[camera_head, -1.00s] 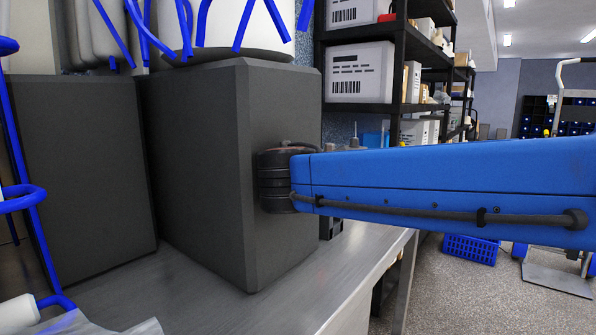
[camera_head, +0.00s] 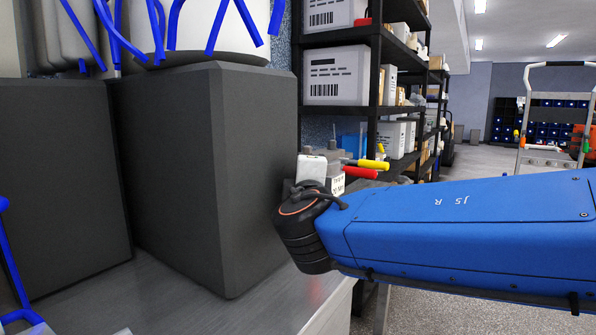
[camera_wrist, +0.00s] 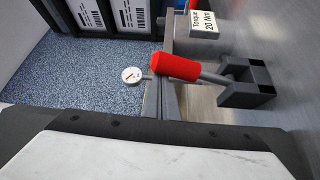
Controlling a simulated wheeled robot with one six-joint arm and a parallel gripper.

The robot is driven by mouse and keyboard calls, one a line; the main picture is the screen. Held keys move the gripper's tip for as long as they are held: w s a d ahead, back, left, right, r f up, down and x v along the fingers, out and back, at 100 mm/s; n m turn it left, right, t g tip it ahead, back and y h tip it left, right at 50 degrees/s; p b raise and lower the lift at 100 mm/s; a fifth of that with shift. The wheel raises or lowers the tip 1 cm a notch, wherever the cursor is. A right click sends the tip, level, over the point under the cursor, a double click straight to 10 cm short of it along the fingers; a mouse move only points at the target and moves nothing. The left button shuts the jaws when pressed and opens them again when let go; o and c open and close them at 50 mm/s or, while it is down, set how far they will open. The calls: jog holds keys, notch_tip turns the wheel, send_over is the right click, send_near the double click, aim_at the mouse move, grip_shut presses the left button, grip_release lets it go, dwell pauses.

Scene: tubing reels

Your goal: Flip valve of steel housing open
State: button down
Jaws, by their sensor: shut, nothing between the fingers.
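The steel housing (camera_head: 328,149) stands on the bench behind my wrist, partly hidden by my arm. It bears a "Torque 20 Nm" label (camera_wrist: 204,22). A lever with a red grip (camera_wrist: 175,66) runs on a grey rod to a dark bracket (camera_wrist: 246,83); the red grip also shows in the head view (camera_head: 361,173). A round white dial gauge (camera_wrist: 132,76) is left of the red grip. My gripper (camera_head: 312,167) is shut and empty, near the housing; its fingertips are not clear. Contact with the lever is not visible.
A large dark grey box (camera_head: 200,180) stands left of my wrist on the metal bench (camera_head: 170,295). A black shelf rack (camera_head: 377,80) with white boxes is behind. The floor at right (camera_head: 440,320) is open, with a cart (camera_head: 545,120) farther back.

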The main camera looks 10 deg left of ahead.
jog(key=shift+s+d+f, duration=0.2)
jog(key=shift+d, duration=0.3)
jog(key=shift+s+d+f, duration=0.15)
jog(key=shift+d+f, duration=0.05)
jog(key=shift+d, duration=0.3)
jog(key=shift+d+f, duration=0.1)
jog(key=shift+f, duration=0.05)
